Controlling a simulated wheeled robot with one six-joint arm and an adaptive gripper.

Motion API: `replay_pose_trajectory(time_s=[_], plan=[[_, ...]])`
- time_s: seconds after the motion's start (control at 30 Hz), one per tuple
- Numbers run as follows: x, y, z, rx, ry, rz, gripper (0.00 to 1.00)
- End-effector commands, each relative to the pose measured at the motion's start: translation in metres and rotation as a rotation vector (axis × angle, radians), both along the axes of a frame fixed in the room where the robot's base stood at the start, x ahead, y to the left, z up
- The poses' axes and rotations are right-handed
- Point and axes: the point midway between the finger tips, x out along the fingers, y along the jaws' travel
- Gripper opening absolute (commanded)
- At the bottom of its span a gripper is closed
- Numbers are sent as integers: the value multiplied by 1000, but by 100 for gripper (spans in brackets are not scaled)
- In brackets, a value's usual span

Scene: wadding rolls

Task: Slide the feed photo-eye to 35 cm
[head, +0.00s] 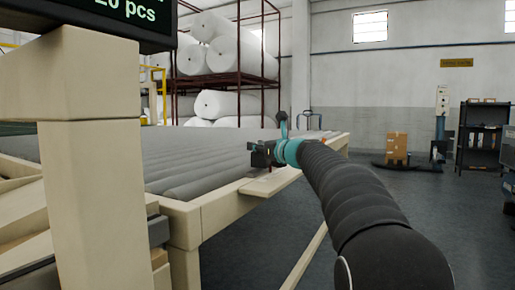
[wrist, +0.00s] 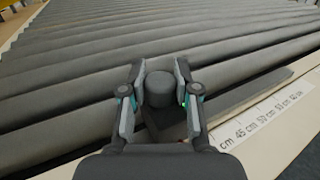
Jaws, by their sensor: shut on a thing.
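The feed photo-eye shows in the wrist view as a dark round-topped knob (wrist: 160,88) between the two fingers. My gripper (wrist: 160,76) is shut on it, one finger on each side. A small green light shows by the right finger. A dark rail (wrist: 238,97) runs off to the right beside a white printed scale (wrist: 268,112). The marks from 45 cm up to about 60 cm can be read; the part of the scale near the photo-eye is hidden behind my gripper. In the head view my gripper (head: 262,154) is at the conveyor's side edge, and the photo-eye cannot be made out.
Grey conveyor rollers (head: 190,168) lie beside the rail, within a cream frame (head: 215,209). A cream post (head: 95,190) with a dark display (head: 120,18) stands at the near left. White rolls (head: 233,55) fill a rack behind.

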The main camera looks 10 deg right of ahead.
Motion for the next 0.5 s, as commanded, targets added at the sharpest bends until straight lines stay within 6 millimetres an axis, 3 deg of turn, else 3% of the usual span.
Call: replay_pose_trajectory(time_s=[0.13, 0.17, 0.27, 0.5], plan=[[0, 0, 0, -2, -1, -1, 0], [0, 0, 0, -2, -1, -1, 33], [0, 0, 0, -2, -1, -1, 57], [0, 1, 0, -1, 0, 1, 57]])
